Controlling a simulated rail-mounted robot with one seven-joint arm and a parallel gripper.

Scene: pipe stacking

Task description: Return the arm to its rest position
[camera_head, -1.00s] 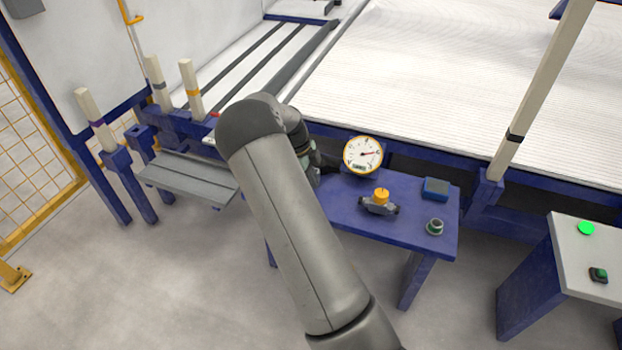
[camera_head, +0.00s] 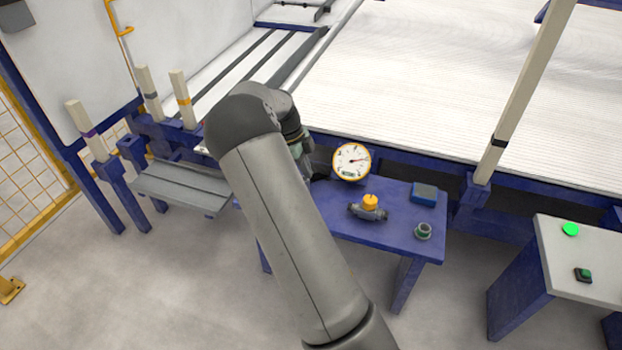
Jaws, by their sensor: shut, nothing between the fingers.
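My grey arm rises from the bottom of the view and bends at an elbow left of the middle. Its wrist points down behind the elbow, over the left part of the blue table (camera_head: 405,240). My gripper (camera_head: 318,177) is mostly hidden behind the arm, and only a small dark part shows beside the wrist. It is shut and holds nothing.
On the table are a round gauge (camera_head: 351,162), a valve with an orange top (camera_head: 369,208), a blue box (camera_head: 424,192) and a small ring fitting (camera_head: 423,231). Several upright pipes stand in holders, one (camera_head: 520,95) at the right. A grey shelf (camera_head: 182,187) lies left of my arm.

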